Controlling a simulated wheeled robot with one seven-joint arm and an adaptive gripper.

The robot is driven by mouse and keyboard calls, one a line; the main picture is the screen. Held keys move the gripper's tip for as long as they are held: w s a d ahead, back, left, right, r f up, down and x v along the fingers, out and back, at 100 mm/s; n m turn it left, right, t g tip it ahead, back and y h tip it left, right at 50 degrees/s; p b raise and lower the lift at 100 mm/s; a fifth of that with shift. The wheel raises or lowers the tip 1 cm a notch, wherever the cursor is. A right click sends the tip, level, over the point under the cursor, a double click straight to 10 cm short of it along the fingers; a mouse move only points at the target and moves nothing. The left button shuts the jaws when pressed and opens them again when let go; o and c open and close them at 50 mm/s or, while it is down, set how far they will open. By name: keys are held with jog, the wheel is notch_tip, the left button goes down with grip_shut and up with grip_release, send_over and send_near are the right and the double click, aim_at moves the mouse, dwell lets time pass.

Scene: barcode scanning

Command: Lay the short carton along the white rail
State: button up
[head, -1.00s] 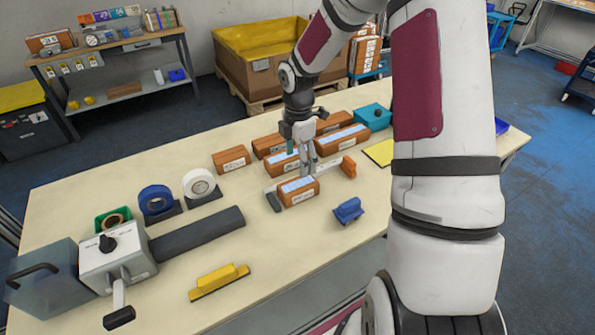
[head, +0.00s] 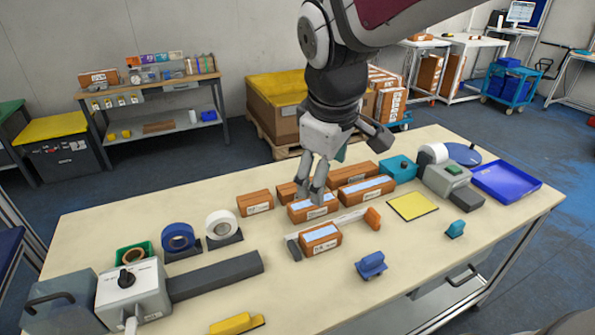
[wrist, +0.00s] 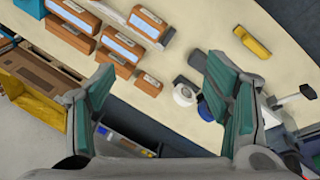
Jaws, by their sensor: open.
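The short carton (head: 321,240), brown with a pale blue-white top strip, lies on the table at the near side of the white rail (head: 345,221). Its long side looks roughly parallel to the rail; I cannot tell whether they touch. The rail has a dark block at its left end and an orange block (head: 373,218) at its right. The carton also shows at the top of the wrist view (wrist: 147,23).
Several longer cartons (head: 367,190) stand behind the rail, with a plain brown one (head: 255,203) to the left. Tape rolls (head: 178,238) and a grey machine (head: 130,290) are at left. A blue clamp-like piece (head: 371,265) and yellow pad (head: 412,206) lie right.

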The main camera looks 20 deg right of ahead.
jog(key=s+a+r+m+t+y, duration=0.1)
jog(key=s+a+m, duration=0.1)
jog(key=s, duration=0.3)
jog(key=s+a+r+m+t, duration=0.1)
jog(key=s+a+r+m, duration=0.1)
jog(key=s+m, duration=0.2)
jog(key=shift+s+y, duration=0.4)
jog(key=shift+s, duration=0.4)
jog(key=shift+r, duration=0.15)
